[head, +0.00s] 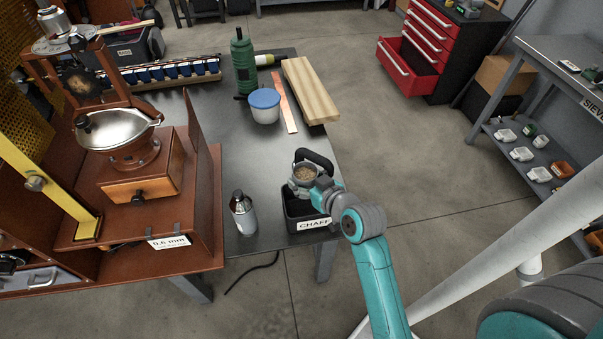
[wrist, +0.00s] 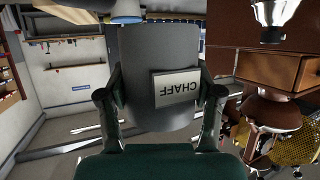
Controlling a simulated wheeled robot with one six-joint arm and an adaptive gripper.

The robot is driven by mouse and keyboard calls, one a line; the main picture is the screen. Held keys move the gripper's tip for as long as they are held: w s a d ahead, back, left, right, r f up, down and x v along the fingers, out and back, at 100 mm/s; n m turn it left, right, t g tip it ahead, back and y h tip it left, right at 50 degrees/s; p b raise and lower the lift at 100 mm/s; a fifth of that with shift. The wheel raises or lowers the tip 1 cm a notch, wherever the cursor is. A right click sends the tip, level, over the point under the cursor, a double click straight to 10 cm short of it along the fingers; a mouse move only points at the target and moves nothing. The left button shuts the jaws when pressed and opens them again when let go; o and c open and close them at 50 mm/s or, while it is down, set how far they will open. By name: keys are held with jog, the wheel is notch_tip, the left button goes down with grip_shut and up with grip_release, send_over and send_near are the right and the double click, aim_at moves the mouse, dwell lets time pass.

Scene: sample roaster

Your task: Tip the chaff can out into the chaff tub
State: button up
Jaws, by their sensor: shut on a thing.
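The chaff can (head: 300,187) is a grey cylinder with brown chaff visible in its open mouth. It is held about upright over the chaff tub (head: 290,207), a black open box with a white CHAFF label at the table's near right corner. My gripper (head: 310,178) is shut on the can. In the wrist view the can (wrist: 135,55) sits between the two fingers of my gripper (wrist: 160,105), and its CHAFF label appears upside down. The can and gripper hide much of the tub's inside.
A silver bottle (head: 243,213) stands just left of the tub. The brown roaster stand (head: 210,200) fills the left side. A blue-lidded container (head: 264,106), a green flask (head: 243,62) and a wooden board (head: 309,90) are farther back.

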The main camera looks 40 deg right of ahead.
jog(key=shift+s, duration=0.1)
jog(key=shift+a+f+m+g+y, duration=0.3)
jog(key=shift+f+m+y, duration=0.4)
jog(key=shift+f, duration=0.35)
jog(key=shift+a+f+m+g+y, duration=0.15)
jog(key=shift+f+m+g+y, duration=0.25)
jog(key=shift+f+m+y, duration=0.55)
jog(key=shift+m+y, duration=0.15)
jog(key=shift+m, duration=0.1)
jog(key=shift+f+m+g+y, duration=0.1)
jog(key=shift+m+g+y, duration=0.2)
jog(key=shift+m+y, duration=0.7)
jog(key=m+y, duration=0.1)
jog(key=f+m+y, duration=0.1)
jog(key=y, duration=0.1)
jog(key=shift+d+f+m, duration=0.15)
jog(key=shift+d+m, duration=0.15)
jog(key=shift+m, duration=0.1)
jog(key=m+y, duration=0.1)
jog(key=m, duration=0.1)
jog(key=d+m+y, duration=0.1)
jog(key=y, duration=0.1)
jog(key=d+m+t+y, duration=0.1)
jog(key=m+y, duration=0.1)
jog(key=shift+w+d+m, duration=0.15)
jog(key=shift+w+m, duration=0.05)
jog(key=shift+m, duration=0.1)
